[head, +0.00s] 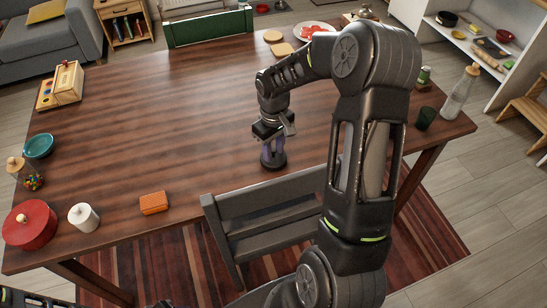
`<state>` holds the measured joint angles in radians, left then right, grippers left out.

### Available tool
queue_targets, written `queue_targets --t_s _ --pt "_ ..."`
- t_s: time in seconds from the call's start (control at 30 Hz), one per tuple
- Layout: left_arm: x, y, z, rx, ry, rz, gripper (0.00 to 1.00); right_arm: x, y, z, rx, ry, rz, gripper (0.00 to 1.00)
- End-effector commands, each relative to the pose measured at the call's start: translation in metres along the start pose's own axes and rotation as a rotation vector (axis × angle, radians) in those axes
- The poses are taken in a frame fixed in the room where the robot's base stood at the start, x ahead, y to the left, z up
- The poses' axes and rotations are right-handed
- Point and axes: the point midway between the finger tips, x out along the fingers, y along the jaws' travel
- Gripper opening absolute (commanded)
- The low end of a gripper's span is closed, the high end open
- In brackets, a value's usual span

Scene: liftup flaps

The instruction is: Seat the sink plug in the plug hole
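My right gripper (273,134) points down over the near middle of the wooden table (170,110). A small dark, round-based thing with purple upright parts (273,158) stands on the table directly below it. The gripper is at its top; I cannot tell whether the fingers are closed on it or only beside it. I cannot tell whether this thing is the sink plug or the plug hole's fitting. No sink or separate plug hole can be made out. My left gripper is not in view; only dark parts of my arm show at the bottom left.
An orange block (154,203), white jar (84,217), red pot (30,225) and teal bowl (39,146) stand at the left. A glass bottle (459,95) and dark green cup (425,118) are at the right. A grey chair (265,215) stands at the near edge. The table's middle is clear.

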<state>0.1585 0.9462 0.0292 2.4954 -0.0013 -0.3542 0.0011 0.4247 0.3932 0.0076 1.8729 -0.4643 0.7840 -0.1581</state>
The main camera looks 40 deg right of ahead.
Motion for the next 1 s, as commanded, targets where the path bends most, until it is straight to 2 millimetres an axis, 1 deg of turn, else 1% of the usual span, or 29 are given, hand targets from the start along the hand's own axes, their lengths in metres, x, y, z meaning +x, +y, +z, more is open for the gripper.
queue_targets --t_s 0.27,0.3,0.7,1.0 --pt "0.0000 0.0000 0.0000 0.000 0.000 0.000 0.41 -0.0003 0.0000 0.0000 0.000 0.000 0.000 0.34" --pt "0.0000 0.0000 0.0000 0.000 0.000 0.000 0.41 -0.0003 0.0001 0.0000 0.000 0.000 0.000 0.32" --pt "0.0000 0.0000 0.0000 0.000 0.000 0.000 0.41 -0.0003 0.0001 0.0000 0.000 0.000 0.000 0.00" --pt "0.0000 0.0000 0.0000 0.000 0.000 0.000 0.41 -0.0003 0.0001 -0.0001 0.000 0.000 0.000 0.00"
